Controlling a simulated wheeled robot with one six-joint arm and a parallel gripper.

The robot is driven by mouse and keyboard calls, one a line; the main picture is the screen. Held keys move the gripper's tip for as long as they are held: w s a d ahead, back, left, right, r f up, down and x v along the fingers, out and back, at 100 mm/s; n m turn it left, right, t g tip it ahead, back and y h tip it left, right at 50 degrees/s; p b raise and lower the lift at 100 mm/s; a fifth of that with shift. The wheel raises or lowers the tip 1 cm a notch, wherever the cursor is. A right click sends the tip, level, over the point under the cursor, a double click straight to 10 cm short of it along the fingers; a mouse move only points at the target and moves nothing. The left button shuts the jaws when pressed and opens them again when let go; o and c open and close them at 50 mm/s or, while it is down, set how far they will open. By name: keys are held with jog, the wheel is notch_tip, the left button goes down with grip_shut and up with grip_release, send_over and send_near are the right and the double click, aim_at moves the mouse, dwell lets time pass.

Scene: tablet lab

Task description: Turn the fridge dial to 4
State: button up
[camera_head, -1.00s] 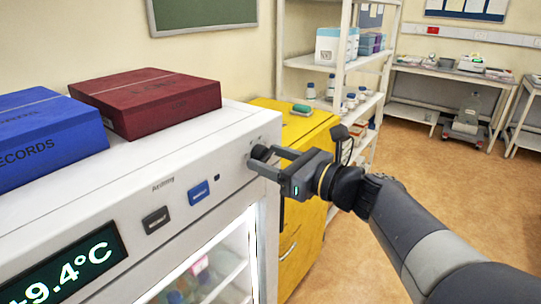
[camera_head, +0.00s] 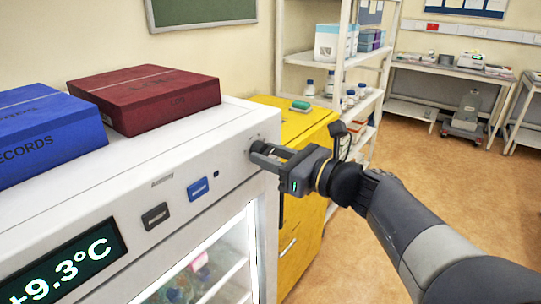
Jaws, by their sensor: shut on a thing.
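The white fridge (camera_head: 120,190) stands at the left, with a control panel along its upper front. Its dial (camera_head: 258,147) is a small dark knob at the right end of the panel. My gripper (camera_head: 262,153) is shut on the dial and comes from the right. The fingers cover most of the dial, so its pointer cannot be read. The display (camera_head: 65,265) at lower left reads +9.3°C. A dark button (camera_head: 156,215) and a blue button (camera_head: 198,189) sit between the display and the dial.
A blue records box (camera_head: 40,130) and a red log box (camera_head: 150,97) lie on the fridge top. A yellow cabinet (camera_head: 300,125) stands right beside the fridge. A white shelf (camera_head: 340,70) with bottles is behind. The floor at right is open.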

jog(key=shift+f+n+b, duration=0.1)
jog(key=shift+n+b, duration=0.2)
jog(key=shift+b, duration=0.05)
jog(key=shift+w+n+b, duration=0.1)
jog(key=shift+n+b, duration=9.4)
jog(key=shift+b, duration=0.55)
jog(key=shift+r, duration=0.2)
jog(key=o, duration=1)
jog(key=shift+c, duration=0.2)
jog(key=shift+d, duration=0.1)
